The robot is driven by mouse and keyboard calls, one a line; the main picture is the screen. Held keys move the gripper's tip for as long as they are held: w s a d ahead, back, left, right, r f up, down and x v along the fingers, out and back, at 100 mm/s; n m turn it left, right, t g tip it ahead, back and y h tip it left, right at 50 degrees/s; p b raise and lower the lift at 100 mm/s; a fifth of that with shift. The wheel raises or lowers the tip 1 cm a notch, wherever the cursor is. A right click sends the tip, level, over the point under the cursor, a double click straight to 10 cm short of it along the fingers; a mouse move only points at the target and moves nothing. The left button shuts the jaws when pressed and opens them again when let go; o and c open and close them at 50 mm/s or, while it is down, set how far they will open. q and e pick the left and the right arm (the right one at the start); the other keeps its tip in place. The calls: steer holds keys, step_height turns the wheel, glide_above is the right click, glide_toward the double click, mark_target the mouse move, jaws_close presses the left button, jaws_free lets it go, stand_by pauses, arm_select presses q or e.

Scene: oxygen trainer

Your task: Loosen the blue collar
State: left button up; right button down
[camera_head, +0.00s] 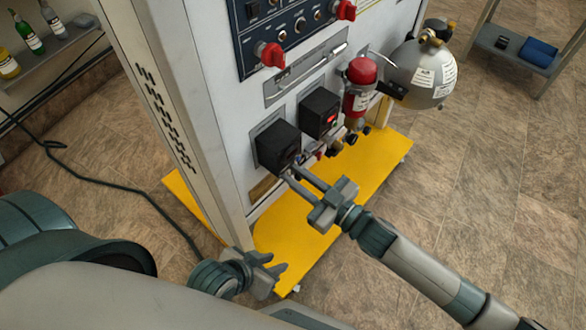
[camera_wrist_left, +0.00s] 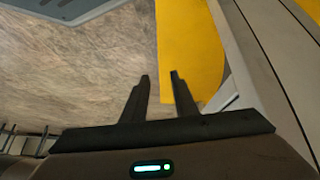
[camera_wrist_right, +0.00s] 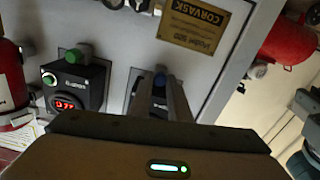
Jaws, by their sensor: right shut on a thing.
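In the head view my right gripper (camera_head: 287,172) reaches in from the right to the lower front of the white panel, at the left black box (camera_head: 277,147). My left gripper (camera_head: 279,266) is low, beside the panel's bottom corner. Its fingers (camera_wrist_left: 160,82) are apart with nothing between them.
A second black box (camera_head: 319,112) with a red display, a red cylinder (camera_head: 360,84) and a grey round tank (camera_head: 425,72) are on the panel to the right. The yellow base (camera_head: 370,170) sticks out below. A black cable lies on the floor at left.

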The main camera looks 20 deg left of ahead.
arm_select(q)
steer(key=shift+s+a+f+g+y+p, duration=0.1)
steer(key=shift+s+a+g+y+p, duration=0.3)
steer(key=shift+a, duration=0.3)
arm_select(e)
steer(key=shift+n, duration=0.9)
steer(key=c, duration=1.9)
jaws_free()
steer(key=shift+c, duration=0.2)
arm_select(q)
steer(key=shift+s+a, duration=0.15)
steer(key=shift+a, duration=0.1)
arm_select(e)
steer(key=v, duration=1.7)
steer(key=shift+d, duration=0.2)
steer(key=shift+a, duration=0.15)
